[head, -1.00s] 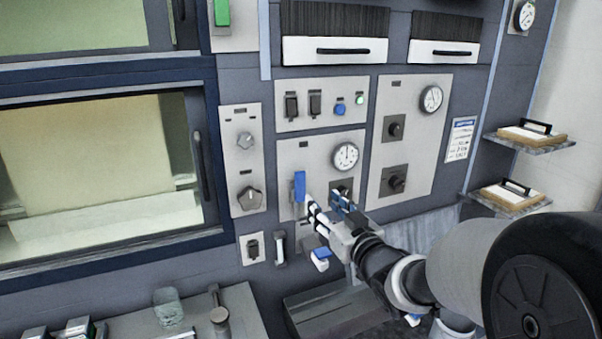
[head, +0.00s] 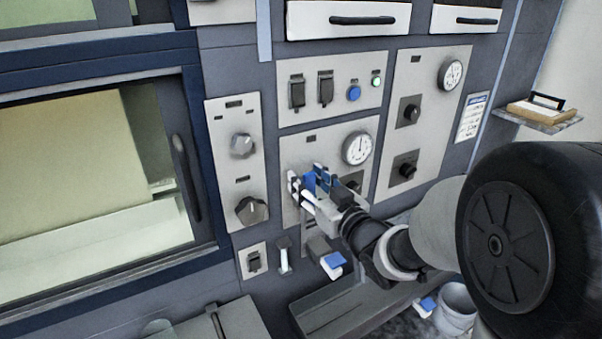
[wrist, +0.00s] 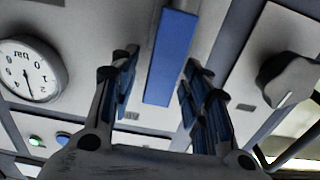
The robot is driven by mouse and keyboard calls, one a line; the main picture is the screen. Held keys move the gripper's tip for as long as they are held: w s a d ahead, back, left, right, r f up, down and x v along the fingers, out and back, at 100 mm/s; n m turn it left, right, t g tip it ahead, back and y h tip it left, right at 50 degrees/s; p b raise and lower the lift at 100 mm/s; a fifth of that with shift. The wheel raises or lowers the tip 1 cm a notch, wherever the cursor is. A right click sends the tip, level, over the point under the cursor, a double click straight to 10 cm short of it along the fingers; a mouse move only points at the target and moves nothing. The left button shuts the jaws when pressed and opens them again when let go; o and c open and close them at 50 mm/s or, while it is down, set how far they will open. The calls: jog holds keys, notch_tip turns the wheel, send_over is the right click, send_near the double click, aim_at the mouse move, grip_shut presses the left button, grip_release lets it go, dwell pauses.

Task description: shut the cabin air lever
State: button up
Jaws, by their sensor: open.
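The blue lever (head: 309,184) is on the pale panel (head: 345,138) with the round gauge (head: 357,148). In the head view my gripper (head: 306,179) is at the lever, and its fingers hide much of it. In the wrist view the flat blue lever handle (wrist: 172,56) lies between the two fingers of my gripper (wrist: 160,72), with a visible gap on each side. The gripper is open and not closed on it. The lever's lower end and pivot are hidden in the head view.
A knob panel (head: 237,155) is to the left, and another knob panel (head: 425,125) is to the right. A small blue-ended handle (head: 334,263) sticks out below my gripper. An oven-like door with a dark handle (head: 186,178) is at the far left.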

jog(key=shift+c, duration=0.3)
grip_shut()
dwell(0.4)
